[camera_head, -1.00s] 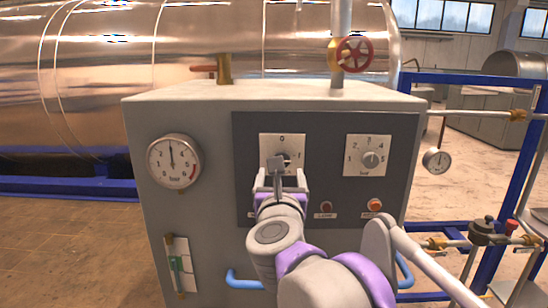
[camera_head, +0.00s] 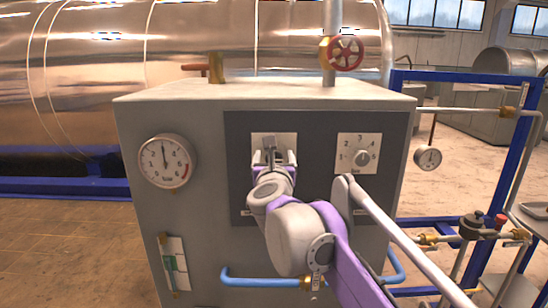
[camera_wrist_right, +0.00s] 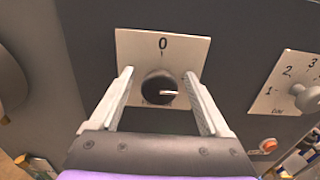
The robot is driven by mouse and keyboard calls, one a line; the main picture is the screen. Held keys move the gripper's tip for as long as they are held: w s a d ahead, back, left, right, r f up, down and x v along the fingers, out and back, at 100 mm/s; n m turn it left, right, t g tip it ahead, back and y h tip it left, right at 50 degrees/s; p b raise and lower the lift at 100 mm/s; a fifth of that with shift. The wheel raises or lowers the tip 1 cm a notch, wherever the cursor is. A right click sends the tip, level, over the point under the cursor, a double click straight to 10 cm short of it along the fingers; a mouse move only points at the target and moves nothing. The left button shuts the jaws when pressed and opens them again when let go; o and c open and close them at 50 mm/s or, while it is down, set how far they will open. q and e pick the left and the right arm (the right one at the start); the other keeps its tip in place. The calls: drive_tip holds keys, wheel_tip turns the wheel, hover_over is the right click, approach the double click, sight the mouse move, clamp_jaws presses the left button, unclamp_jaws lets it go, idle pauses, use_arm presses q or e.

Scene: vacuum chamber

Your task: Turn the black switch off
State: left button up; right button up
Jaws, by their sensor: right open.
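The black switch (camera_wrist_right: 158,88) is a round knob on a pale plate (camera_wrist_right: 163,50) marked 0 at the top. Its white pointer mark points to the right, not up at the 0. In the head view the plate (camera_head: 262,138) shows, but my gripper mostly hides the knob. My right gripper (camera_wrist_right: 158,73) is open, with one finger on each side of the knob and visible gaps between. In the head view the right gripper (camera_head: 274,157) is in front of the plate. My left gripper is not in view.
A numbered selector knob (camera_head: 361,158) sits on a plate to the right. A pressure gauge (camera_head: 166,161) is on the cabinet's left. A red valve wheel (camera_head: 346,53) stands above the cabinet. A blue handle (camera_head: 262,282) runs low across the front.

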clamp_jaws()
idle(0.3)
drive_tip(key=n+p, duration=0.2)
drive_tip(key=n, duration=0.1)
drive_tip(key=shift+r, duration=0.1)
drive_tip(key=n+p, duration=0.1)
drive_tip(key=n, duration=0.4)
drive_tip(key=shift+a, duration=0.15)
drive_tip(key=n, duration=0.4)
drive_tip(key=shift+f+n, duration=0.2)
drive_tip(key=shift+n, duration=0.1)
drive_tip(key=n, duration=0.5)
drive_tip(key=shift+f, duration=0.1)
drive_tip(key=shift+n, duration=0.3)
